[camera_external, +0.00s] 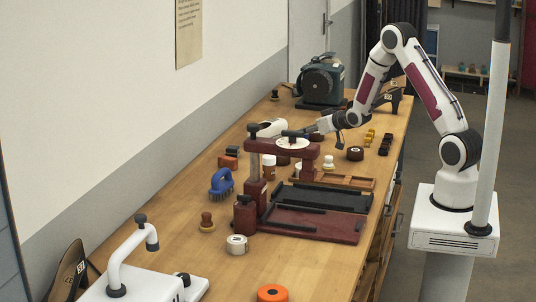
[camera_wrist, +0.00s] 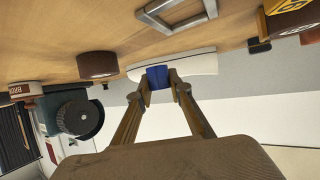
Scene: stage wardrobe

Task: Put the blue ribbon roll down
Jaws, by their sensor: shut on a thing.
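My gripper (camera_wrist: 159,84) is shut on a small blue piece, the blue ribbon roll (camera_wrist: 157,76), between its fingertips in the wrist view. Only a blue face shows, and a pale rounded thing (camera_wrist: 198,63) is right behind it; I cannot tell whether they touch. In the external view my gripper (camera_external: 313,129) is over the workbench (camera_external: 160,205), just behind the dark red press-like stand (camera_external: 252,188). The blue roll is not clear there.
A blue brush (camera_external: 221,182), a dark roll (camera_external: 355,153), wooden tray (camera_external: 335,180) and dark green machine (camera_external: 322,80) stand around. An orange roll (camera_external: 272,293) lies at the front. Bare wood shows at the left front.

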